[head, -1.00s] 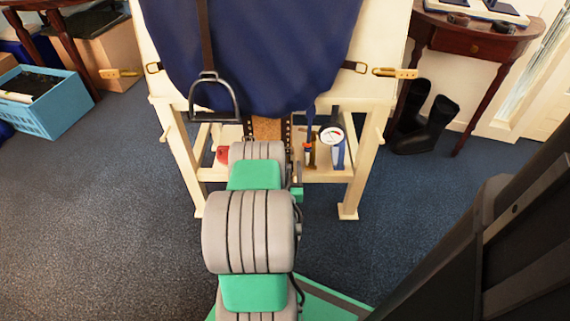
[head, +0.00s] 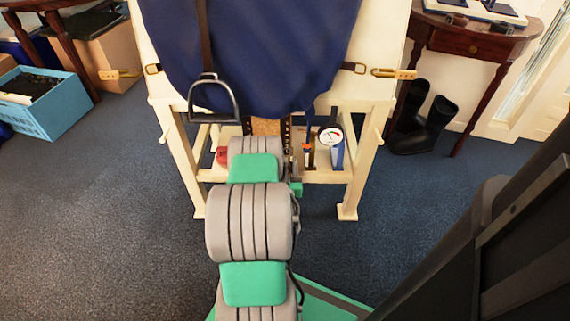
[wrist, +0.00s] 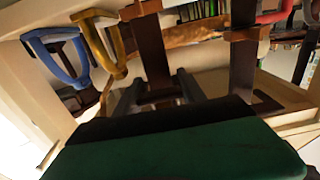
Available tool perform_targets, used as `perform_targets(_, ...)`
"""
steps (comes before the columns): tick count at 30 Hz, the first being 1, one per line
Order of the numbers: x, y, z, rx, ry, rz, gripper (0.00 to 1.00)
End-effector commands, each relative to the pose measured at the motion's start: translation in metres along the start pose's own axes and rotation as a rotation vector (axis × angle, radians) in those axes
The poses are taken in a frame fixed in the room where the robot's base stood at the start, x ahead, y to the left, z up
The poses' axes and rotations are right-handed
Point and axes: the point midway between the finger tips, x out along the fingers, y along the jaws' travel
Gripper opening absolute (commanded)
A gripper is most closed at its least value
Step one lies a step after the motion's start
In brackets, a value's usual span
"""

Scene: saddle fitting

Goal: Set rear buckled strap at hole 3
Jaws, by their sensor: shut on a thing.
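In the wrist view my gripper (wrist: 158,90) has its two grey fingers around the lower end of a brown strap (wrist: 150,45), which hangs down between them. A second brown strap (wrist: 243,55) hangs to the right, apart from the fingers. In the head view my arm hides the gripper and the held part. A dark strap with a row of holes (head: 287,130) shows just right of the arm, below the blue saddle cloth (head: 265,50). Which hole is in use cannot be made out.
The cream stand (head: 348,190) surrounds the work, its legs either side of my arm. A metal stirrup (head: 214,112) hangs at left. A dial gauge (head: 331,136) stands on the shelf at right, a red object (head: 222,155) at left.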

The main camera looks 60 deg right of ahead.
Motion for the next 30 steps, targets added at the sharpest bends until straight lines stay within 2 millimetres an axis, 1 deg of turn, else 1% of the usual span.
perform_targets(1,0.000,0.000,0.000,0.000,0.000,0.000,0.27)
perform_targets(11,0.000,0.000,0.000,0.000,0.000,0.000,0.00)
perform_targets(23,0.000,0.000,-0.002,0.000,-0.001,0.000,0.00)
perform_targets(26,0.000,0.000,-0.013,0.000,-0.001,0.000,0.00)
perform_targets(30,0.000,0.000,-0.041,0.000,-0.002,0.001,0.00)
